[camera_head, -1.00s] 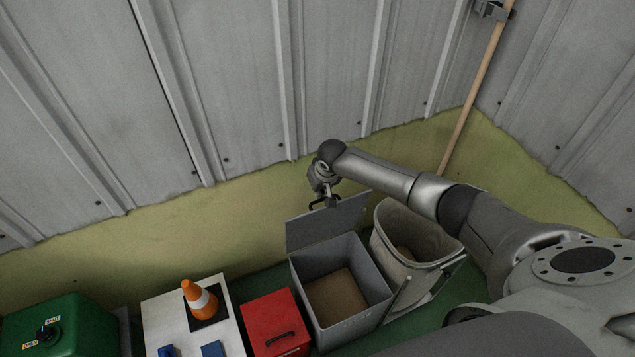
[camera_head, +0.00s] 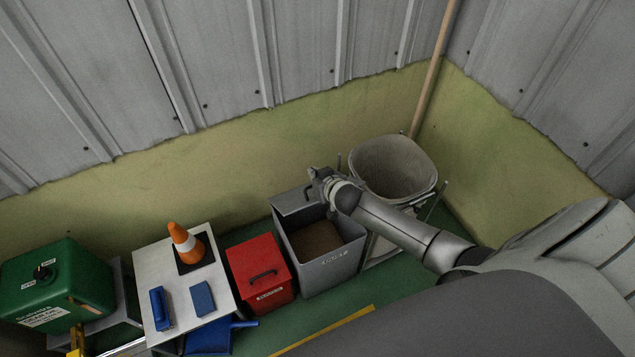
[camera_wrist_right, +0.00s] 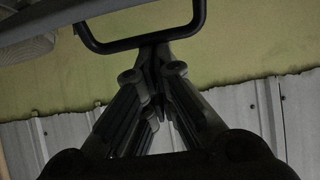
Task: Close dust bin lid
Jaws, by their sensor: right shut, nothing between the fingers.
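The grey dust bin (camera_head: 335,272) stands on the green floor with its brown inside partly in view. Its grey lid (camera_head: 290,201) is at the back edge, tilted, and most of the opening shows uncovered. A dark handle is fixed to the lid; it shows as a black loop (camera_wrist_right: 148,42) in the right wrist view, below the lid's grey edge (camera_wrist_right: 60,14). My right gripper (camera_head: 314,176) is at the lid's far side by the handle. In the wrist view its fingers (camera_wrist_right: 153,78) are shut and empty, close to the loop; whether they touch it I cannot tell. My left gripper is out of view.
A tall grey bin (camera_head: 393,168) stands at the right, behind my right arm. A red box (camera_head: 262,268) stands left of the dust bin, then a white table (camera_head: 150,262) with an orange cone (camera_head: 182,240). The yellow-green wall (camera_head: 230,150) is close behind.

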